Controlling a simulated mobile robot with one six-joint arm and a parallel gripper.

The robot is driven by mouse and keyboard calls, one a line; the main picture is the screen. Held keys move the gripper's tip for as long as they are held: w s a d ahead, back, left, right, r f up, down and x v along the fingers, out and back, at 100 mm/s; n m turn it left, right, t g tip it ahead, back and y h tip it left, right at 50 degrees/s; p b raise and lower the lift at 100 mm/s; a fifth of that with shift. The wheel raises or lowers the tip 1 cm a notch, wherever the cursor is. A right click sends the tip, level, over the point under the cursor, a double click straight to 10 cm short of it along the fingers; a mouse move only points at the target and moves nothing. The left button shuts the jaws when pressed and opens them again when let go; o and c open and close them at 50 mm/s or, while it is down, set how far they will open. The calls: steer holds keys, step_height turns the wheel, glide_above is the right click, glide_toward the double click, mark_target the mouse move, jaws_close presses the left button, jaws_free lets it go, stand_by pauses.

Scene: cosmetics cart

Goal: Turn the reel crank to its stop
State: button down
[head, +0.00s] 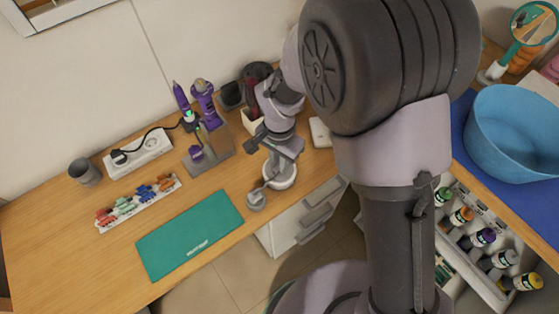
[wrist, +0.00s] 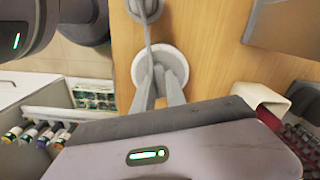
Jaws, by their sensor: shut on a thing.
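The reel shows as a round white base (head: 283,184) on the desk, below my arm in the head view. In the wrist view the white base (wrist: 176,60) is near the top middle. A thin grey crank bar (wrist: 148,38) runs from over the base to a round grey piece (wrist: 146,8) at the top edge. That piece also shows in the head view (head: 256,201). My gripper (wrist: 157,76) reaches over the white base, fingers close together, shut on the crank. In the head view my gripper (head: 270,177) points down there. The exact grip point is hidden.
A green mat (head: 190,235) lies left of the reel. A stand with purple tools (head: 208,155), a power strip (head: 138,152) and a tray of coloured clips (head: 140,203) are further left. A white box (wrist: 262,98) stands right of the gripper in the wrist view.

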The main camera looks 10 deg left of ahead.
stand_by(0.4)
steer(key=c, duration=1.4)
jaws_free()
steer(key=shift+o, duration=0.2)
step_height(320, 180, up, 17)
steer(key=p, duration=0.7)
steer(key=shift+r, duration=0.2)
steer(key=s+d+r+t+y, duration=0.2)
steer(key=s+d+r+t, duration=0.15)
steer(key=d+r, duration=0.9)
steer(key=s+d+r+t, duration=0.1)
steer(key=s+d+t, duration=0.1)
steer(key=s+d, duration=0.5)
steer(key=shift+s+r+b, duration=0.25)
steer(key=shift+s+b, duration=0.15)
steer(key=shift+s, duration=0.65)
